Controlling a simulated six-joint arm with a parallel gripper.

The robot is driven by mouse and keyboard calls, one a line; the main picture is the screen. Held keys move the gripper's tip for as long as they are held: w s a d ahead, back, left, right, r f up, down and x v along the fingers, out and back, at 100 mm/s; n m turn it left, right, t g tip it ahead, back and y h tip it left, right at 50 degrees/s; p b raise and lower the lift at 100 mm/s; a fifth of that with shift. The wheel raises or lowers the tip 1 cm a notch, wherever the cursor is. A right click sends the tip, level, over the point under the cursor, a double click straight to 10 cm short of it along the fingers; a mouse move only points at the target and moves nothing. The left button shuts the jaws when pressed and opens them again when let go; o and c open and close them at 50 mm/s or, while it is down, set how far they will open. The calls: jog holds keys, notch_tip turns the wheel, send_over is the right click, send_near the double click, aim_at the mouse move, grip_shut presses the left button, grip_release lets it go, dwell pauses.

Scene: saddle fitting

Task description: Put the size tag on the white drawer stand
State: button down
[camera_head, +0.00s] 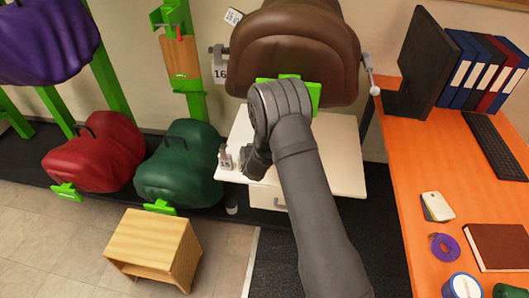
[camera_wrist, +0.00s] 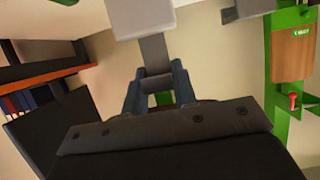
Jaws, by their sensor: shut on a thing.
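The size tag (camera_head: 225,160), a small white piece with dark digits, is at the left edge of the white drawer stand (camera_head: 335,150) in the head view. My gripper (camera_head: 243,162) is just to its right, low over the stand top. In the wrist view my gripper (camera_wrist: 157,88) is shut on the tag's narrow grey part, and a pale block of the tag (camera_wrist: 140,18) extends beyond the fingertips. I cannot tell whether the tag touches the stand top. My arm hides part of the stand.
A green saddle (camera_head: 180,165) lies left of the stand. An orange desk (camera_head: 410,180) is at right. The stand's right top is clear.

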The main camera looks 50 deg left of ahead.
jog(key=shift+f, duration=2.05)
jog(key=shift+f, duration=0.15)
jog(key=c, duration=1.2)
grip_release()
jog(key=shift+o, duration=0.2)
jog(key=shift+r, duration=0.2)
jog(key=v, duration=1.2)
jog(key=shift+f, duration=0.2)
